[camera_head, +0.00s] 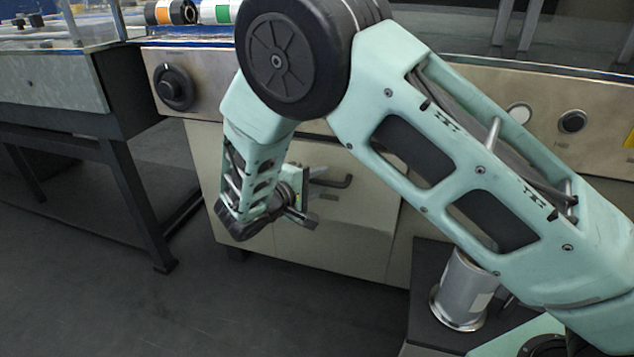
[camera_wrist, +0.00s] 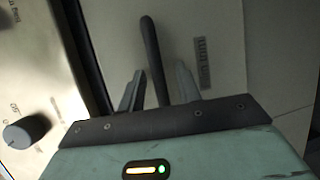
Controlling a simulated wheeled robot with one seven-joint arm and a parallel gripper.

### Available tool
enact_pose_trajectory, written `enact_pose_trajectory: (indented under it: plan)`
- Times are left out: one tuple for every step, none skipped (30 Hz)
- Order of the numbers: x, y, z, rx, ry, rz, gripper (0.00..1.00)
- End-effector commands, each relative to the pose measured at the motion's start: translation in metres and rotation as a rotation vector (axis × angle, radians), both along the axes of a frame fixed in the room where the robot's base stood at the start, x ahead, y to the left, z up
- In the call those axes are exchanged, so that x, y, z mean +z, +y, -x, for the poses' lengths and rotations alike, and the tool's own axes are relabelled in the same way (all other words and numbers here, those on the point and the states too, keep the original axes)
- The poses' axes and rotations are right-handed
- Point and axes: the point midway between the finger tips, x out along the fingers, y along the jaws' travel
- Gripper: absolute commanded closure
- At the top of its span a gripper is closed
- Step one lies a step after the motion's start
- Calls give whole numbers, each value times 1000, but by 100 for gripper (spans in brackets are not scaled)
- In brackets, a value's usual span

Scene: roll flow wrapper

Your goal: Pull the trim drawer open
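The trim drawer's pale front (camera_head: 350,225) is on the lower machine cabinet in the head view and looks flush with it. Its dark bar handle (camera_head: 334,182) sticks out beside my gripper (camera_head: 306,195). In the wrist view the handle (camera_wrist: 152,60) stands between the two fingers of my gripper (camera_wrist: 159,80). The fingers are apart, with a gap visible on each side of the handle. A small label (camera_wrist: 202,62) is on the drawer front (camera_wrist: 228,55) to the right. My arm hides part of the drawer's left side in the head view.
A control panel with a black knob (camera_head: 173,86) runs above the drawer; a knob (camera_wrist: 26,131) also shows in the wrist view. A dark-legged table (camera_head: 120,165) stands at left. A metal cylinder (camera_head: 464,290) is at lower right. The floor before the drawer is clear.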

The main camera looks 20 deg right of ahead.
Motion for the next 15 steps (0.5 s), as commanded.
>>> enact_pose_trajectory:
  plan:
    - [0,0,0,0,0,0,75]
    - [0,0,0,0,0,0,83]
    - [0,0,0,0,0,0,94]
    - [0,0,0,0,0,0,100]
    - [0,0,0,0,0,0,100]
    - [0,0,0,0,0,0,100]
    - [0,0,0,0,0,0,100]
    - [0,0,0,0,0,0,100]
    - [0,0,0,0,0,0,100]
    - [0,1,1,0,0,0,100]
    - [0,1,1,0,0,0,100]
    - [0,2,3,0,0,0,100]
    - [0,3,4,0,0,0,100]
    - [1,4,6,0,1,1,100]
    - [1,7,9,0,1,1,100]
